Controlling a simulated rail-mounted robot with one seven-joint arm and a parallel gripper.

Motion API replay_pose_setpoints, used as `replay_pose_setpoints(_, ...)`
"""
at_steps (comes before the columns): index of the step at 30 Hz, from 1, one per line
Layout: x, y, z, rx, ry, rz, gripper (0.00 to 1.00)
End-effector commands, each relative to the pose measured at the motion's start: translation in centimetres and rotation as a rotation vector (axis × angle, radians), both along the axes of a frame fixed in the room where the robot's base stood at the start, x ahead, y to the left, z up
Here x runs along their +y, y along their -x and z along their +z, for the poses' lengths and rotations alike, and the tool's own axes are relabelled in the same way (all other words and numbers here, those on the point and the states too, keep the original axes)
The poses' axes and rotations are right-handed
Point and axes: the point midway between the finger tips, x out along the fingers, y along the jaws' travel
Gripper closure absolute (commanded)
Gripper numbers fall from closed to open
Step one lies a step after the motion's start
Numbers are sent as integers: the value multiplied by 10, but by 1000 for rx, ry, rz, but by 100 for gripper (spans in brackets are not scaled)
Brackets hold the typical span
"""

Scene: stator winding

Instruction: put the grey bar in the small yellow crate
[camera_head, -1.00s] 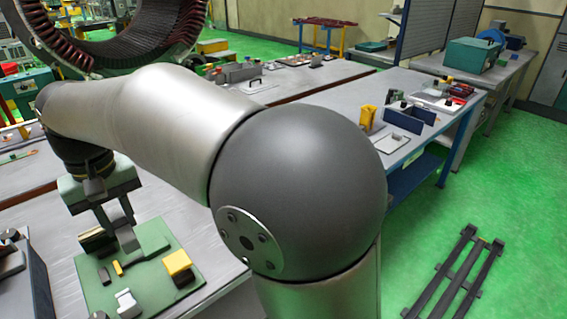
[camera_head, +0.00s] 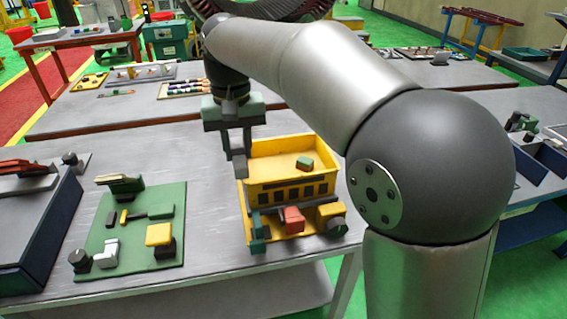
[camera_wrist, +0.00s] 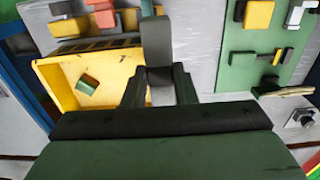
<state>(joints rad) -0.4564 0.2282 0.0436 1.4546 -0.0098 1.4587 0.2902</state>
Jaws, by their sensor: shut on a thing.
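My gripper (camera_head: 237,135) is shut on the grey bar (camera_head: 238,163), which hangs below the fingers at the left side of the small yellow crate (camera_head: 270,183). In the wrist view the grey bar (camera_wrist: 157,42) stands out from between my fingers (camera_wrist: 160,88). The crate (camera_wrist: 98,98) lies left of the bar there and is open on top. A small green block (camera_head: 304,163) lies inside it. From these views I cannot tell exactly how high the bar is above the crate's rim.
A green board (camera_head: 150,215) with several small parts, including a yellow block (camera_head: 158,236), lies on the table to the left. A red block (camera_head: 293,219) and other parts sit at the crate's front. A dark blue bin (camera_head: 45,235) stands at far left.

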Motion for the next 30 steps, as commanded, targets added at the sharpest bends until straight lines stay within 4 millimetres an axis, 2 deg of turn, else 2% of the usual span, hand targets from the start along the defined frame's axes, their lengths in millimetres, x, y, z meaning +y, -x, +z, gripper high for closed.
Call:
replay_pose_setpoints(1,-7,-13,-5,3,2,-5,100)
replay_pose_setpoints(6,-27,-51,-23,2,1,-5,100)
replay_pose_setpoints(12,-41,-78,-59,3,2,-2,100)
replay_pose_setpoints(23,-51,-97,-86,1,0,-1,100)
replay_pose_setpoints(27,-51,-98,-108,3,1,0,100)
replay_pose_setpoints(30,-51,-98,-116,1,0,0,100)
